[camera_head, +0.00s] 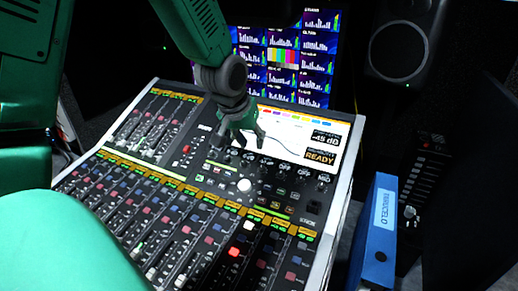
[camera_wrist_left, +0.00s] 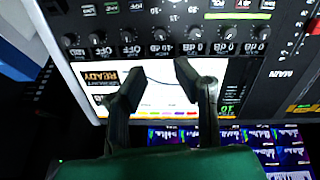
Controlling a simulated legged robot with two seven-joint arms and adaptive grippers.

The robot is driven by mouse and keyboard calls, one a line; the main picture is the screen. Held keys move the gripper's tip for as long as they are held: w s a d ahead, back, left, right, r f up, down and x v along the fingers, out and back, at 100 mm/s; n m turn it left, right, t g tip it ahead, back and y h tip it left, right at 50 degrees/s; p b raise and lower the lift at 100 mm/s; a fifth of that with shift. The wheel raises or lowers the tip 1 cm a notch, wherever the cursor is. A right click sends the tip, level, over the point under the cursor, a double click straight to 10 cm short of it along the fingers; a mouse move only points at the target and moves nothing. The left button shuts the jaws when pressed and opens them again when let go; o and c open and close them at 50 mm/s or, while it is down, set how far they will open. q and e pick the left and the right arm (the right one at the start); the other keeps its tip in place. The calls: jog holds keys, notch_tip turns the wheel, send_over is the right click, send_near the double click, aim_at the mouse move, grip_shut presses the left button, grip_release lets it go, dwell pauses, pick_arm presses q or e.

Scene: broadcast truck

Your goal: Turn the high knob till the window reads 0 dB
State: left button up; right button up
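The mixing console's white screen (camera_head: 285,138) has a dark window (camera_head: 325,138) at its right that reads -45 dB, with READY below it. A row of small knobs (camera_head: 282,167) runs along the lower edge of the screen; it also shows in the left wrist view (camera_wrist_left: 163,48). I cannot tell which one is the high knob, as the labels are too small. My left gripper (camera_head: 239,139) hangs over the screen's left part. In the left wrist view, its two fingers (camera_wrist_left: 159,70) are apart with nothing between them, pointing at the knob row. My right gripper is not in view.
Many faders and buttons (camera_head: 190,215) fill the console's front. A bright monitor wall (camera_head: 290,60) stands behind it. A speaker (camera_head: 402,45) is at the back right, and a blue binder (camera_head: 376,232) stands right of the console.

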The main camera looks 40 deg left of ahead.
aim_at(261, 167)
pick_arm(q)
jog(key=shift+n, duration=0.8)
jog(key=x, duration=1.2)
jog(key=shift+a+f, duration=0.2)
jog(key=shift+f, duration=0.25)
jog(key=shift+s, duration=0.1)
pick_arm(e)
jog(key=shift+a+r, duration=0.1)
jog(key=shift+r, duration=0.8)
pick_arm(q)
grip_shut()
